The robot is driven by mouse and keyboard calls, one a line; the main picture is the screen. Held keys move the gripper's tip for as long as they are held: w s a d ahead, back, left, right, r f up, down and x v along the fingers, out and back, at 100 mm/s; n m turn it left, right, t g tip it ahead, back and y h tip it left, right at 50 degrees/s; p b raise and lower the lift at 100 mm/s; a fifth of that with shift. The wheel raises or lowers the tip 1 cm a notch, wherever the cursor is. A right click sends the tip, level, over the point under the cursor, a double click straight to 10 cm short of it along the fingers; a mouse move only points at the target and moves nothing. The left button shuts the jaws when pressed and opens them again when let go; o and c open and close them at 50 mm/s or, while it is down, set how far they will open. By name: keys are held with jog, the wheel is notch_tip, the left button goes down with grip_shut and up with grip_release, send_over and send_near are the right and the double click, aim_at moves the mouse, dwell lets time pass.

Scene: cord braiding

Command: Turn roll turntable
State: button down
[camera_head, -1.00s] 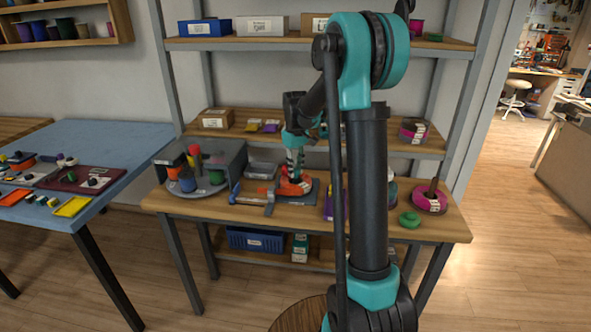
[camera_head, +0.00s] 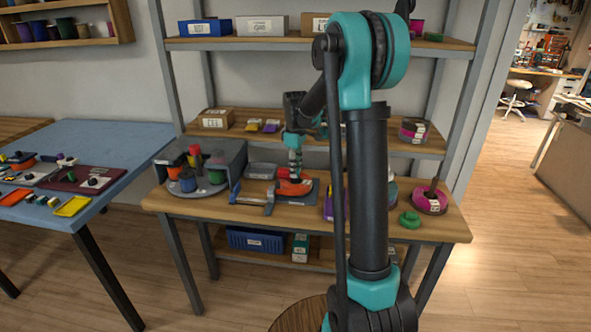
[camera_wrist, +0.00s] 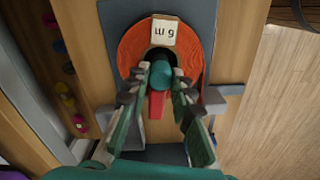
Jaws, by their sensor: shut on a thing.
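An orange cord roll (camera_wrist: 128,50) with a "6 m" label (camera_wrist: 164,31) lies flat on a dark base plate (camera_wrist: 200,12) in the wrist view. It also shows on the workbench in the head view (camera_head: 293,188). My gripper (camera_wrist: 160,80) is over the roll's centre, its two fingers shut on a teal rounded knob (camera_wrist: 160,74). A red piece (camera_wrist: 157,105) shows between the fingers just below the knob. In the head view my gripper (camera_head: 295,168) points down at the roll. The fingers hide part of the roll's near side.
A round grey tray (camera_head: 202,190) with coloured spools stands at the bench's left, under a grey hood. A blue-and-grey clamp-like tool (camera_head: 253,197) lies left of the roll. A green piece (camera_head: 410,219) and a pink roll (camera_head: 430,201) are at the right. Shelf uprights flank the bench.

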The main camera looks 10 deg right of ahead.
jog(key=shift+n, duration=10.3)
jog(key=shift+n, duration=0.6)
jog(key=c, duration=1.3)
grip_release()
jog(key=shift+s, duration=0.1)
jog(key=shift+r, duration=0.1)
notch_tip(320, 180, up, 12)
jog(key=shift+f, duration=0.1)
